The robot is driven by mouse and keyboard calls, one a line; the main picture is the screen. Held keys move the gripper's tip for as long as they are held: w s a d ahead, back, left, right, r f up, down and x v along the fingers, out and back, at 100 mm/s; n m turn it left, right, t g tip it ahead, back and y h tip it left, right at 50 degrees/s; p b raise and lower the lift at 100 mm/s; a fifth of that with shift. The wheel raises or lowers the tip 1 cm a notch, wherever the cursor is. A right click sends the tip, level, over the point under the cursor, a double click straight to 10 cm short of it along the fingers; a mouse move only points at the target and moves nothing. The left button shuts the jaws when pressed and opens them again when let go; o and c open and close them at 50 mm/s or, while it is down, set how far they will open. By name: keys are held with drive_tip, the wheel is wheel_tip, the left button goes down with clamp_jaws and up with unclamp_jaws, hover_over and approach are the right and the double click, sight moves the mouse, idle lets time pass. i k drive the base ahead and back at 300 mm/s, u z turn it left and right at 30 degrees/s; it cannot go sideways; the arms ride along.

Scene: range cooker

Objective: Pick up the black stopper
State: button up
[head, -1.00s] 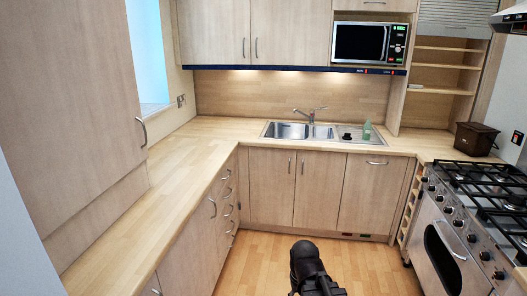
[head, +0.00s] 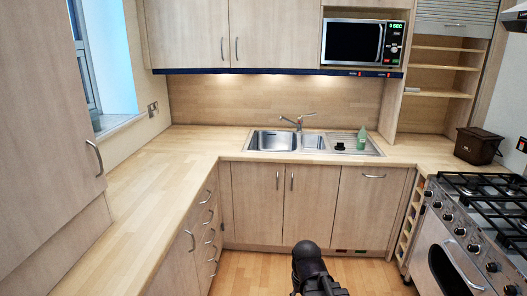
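A small black item (head: 340,146), which looks like the stopper, sits on the sink's drainboard (head: 368,148) at the back counter. It is too small to make out its shape. A green bottle (head: 361,139) stands just to its right. My arm shows at the bottom middle of the head view, in front of the lower cabinets and well short of the sink. My gripper's fingers cannot be made out, so its opening is hidden.
The sink basin (head: 272,141) and tap (head: 298,121) are left of the drainboard. The left counter (head: 160,185) is bare. A range cooker (head: 470,225) stands at right, with a brown box (head: 478,146) behind it. A microwave (head: 361,43) sits above. Floor is clear ahead.

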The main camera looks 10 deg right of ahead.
sight(339, 147)
drive_tip(key=z, duration=0.15)
drive_tip(key=i, duration=1.55)
drive_tip(key=z, duration=0.25)
drive_tip(key=i, duration=1.7)
drive_tip(key=z, duration=0.05)
